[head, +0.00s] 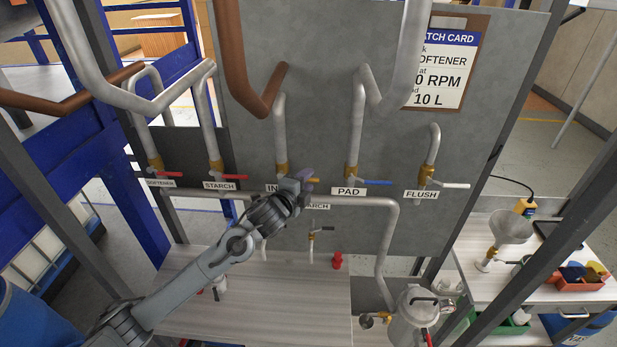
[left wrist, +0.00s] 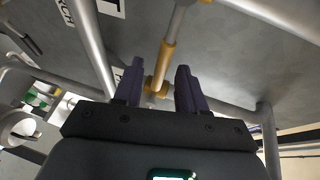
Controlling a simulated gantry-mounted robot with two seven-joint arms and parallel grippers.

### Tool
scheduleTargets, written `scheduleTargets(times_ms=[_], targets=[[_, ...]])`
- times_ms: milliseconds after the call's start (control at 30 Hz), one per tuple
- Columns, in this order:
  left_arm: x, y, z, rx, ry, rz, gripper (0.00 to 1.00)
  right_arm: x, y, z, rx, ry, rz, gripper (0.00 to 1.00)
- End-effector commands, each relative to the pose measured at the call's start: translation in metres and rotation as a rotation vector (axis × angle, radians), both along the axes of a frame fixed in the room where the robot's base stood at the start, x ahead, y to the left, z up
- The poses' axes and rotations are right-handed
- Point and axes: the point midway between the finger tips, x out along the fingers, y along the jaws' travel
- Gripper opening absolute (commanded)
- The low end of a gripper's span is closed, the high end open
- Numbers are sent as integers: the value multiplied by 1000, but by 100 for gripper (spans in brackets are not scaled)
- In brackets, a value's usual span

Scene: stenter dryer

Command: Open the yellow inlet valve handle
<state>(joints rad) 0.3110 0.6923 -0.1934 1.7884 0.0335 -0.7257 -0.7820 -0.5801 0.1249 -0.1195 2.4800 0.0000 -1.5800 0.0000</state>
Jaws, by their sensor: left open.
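The yellow inlet valve handle (head: 314,180) shows only as a short tip just right of my left gripper (head: 296,184) in the head view. The gripper hides the rest of the handle and part of the inlet label (head: 271,188). The brass inlet valve body (head: 282,170) sits on a grey pipe just behind the gripper. In the left wrist view, my left gripper (left wrist: 160,86) is open, with its two dark fingers apart. A yellow-brown valve part (left wrist: 166,60) shows between and beyond the fingertips; I cannot tell whether they touch it. My right gripper is in neither view.
Red handles (head: 225,176) stand to the left, at softener and starch. A blue handle (head: 375,183) at pad and a white handle (head: 455,185) at flush are to the right. A horizontal pipe (head: 350,200) runs below the valves, above a pale bench (head: 285,300).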

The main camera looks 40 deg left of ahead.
Motion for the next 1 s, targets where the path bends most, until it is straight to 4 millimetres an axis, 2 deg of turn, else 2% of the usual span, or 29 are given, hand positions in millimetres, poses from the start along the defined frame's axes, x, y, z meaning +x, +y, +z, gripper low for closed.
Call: scheduleTargets(times_ms=[200,533,567,800,1000], targets=[[14,2,-3,0,1,0,41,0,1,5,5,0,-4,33],[17,3,-4,0,0,-1,41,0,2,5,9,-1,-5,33],[17,3,-4,0,0,-1,39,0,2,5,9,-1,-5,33],[17,3,-4,0,0,-1,2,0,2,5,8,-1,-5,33],[16,3,-4,0,0,-1,0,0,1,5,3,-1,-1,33]])
